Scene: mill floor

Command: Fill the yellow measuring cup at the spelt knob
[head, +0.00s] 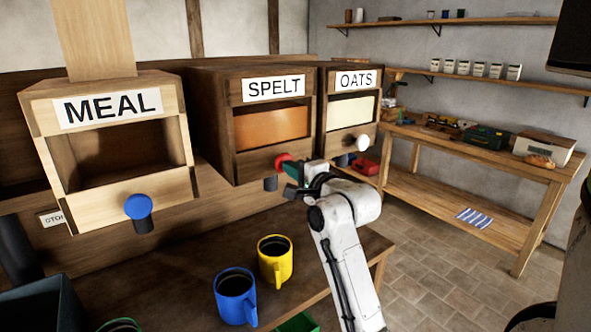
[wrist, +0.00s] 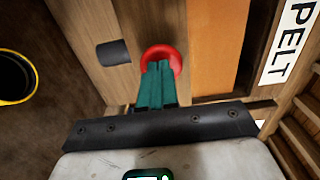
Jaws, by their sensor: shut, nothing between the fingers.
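The spelt bin (head: 240,166) has a red knob (head: 283,160) on its front and a short dark spout (head: 271,184) beneath. My gripper (head: 290,171) is at the red knob. In the wrist view its green fingers (wrist: 157,72) are shut together, with their tips at the face of the knob (wrist: 163,56); I cannot tell whether they press it. The yellow measuring cup (head: 275,265) stands upright on the bench below the spelt spout, dark inside. Its rim shows at the left of the wrist view (wrist: 28,92). I cannot tell whether it is exactly under the spout.
The meal bin (head: 82,190) with a blue knob (head: 138,206) is at left, the oats bin (head: 351,137) with a white knob (head: 362,143) at right. A blue cup (head: 236,300) stands beside the yellow one on the bench (head: 185,258). A workbench (head: 480,160) stands at the right wall.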

